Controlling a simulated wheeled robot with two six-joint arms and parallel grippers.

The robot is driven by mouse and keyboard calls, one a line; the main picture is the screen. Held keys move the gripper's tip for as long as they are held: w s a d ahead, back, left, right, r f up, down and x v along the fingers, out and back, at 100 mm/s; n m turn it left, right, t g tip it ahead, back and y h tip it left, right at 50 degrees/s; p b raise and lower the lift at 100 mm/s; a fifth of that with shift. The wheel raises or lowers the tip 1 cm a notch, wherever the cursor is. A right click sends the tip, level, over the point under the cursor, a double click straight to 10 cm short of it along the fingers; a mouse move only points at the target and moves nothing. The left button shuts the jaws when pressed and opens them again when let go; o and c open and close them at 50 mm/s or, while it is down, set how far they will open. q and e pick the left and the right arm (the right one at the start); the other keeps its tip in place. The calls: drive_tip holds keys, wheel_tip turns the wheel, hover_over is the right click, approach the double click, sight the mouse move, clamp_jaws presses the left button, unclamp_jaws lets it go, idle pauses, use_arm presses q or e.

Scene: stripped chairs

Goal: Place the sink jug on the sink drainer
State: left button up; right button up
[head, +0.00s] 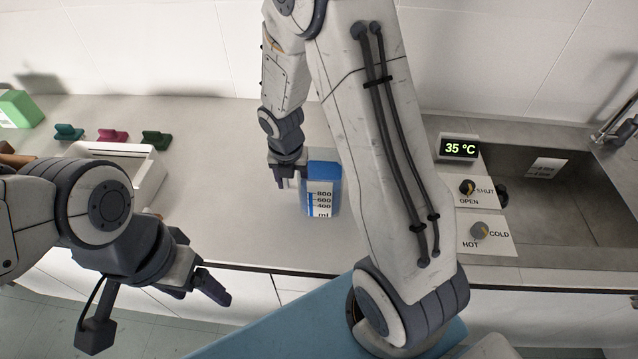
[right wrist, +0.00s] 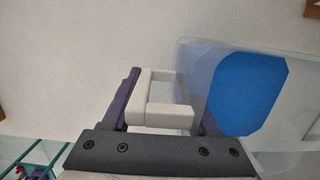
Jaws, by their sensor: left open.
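A clear jug (head: 323,204) with blue inside and a white ml scale stands upright on the counter in the head view. It also shows in the right wrist view (right wrist: 185,85), with its blue part and pale handle (right wrist: 168,117). My right gripper (head: 290,172) is at the jug's handle, its fingers (right wrist: 165,105) apart on either side of it; firm contact is not visible. My left gripper (head: 200,287) is open and empty, low in front of the counter edge. I cannot clearly identify the drainer; the grey sink (head: 590,210) is at the right.
A white tray (head: 150,180) stands at the left of the counter, partly behind my left arm. A temperature display (head: 459,148) and two knobs (head: 479,230) sit beside the sink. A small white label (head: 546,167) shows in the sink.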

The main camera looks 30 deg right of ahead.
clamp_jaws()
drive_tip(key=shift+w, duration=0.1)
drive_tip(key=shift+r, duration=0.3)
drive_tip(key=shift+r, duration=0.7)
drive_tip(key=shift+d+r, duration=0.1)
drive_tip(key=shift+r, duration=1.05)
drive_tip(key=s+d+r+b, duration=0.1)
drive_tip(key=s+d+r, duration=0.5)
drive_tip(key=d, duration=0.3)
drive_tip(key=shift+s+d+r, duration=0.2)
drive_tip(key=shift+d+r, duration=0.05)
drive_tip(key=shift+r, duration=0.1)
drive_tip(key=shift+s+d, duration=0.1)
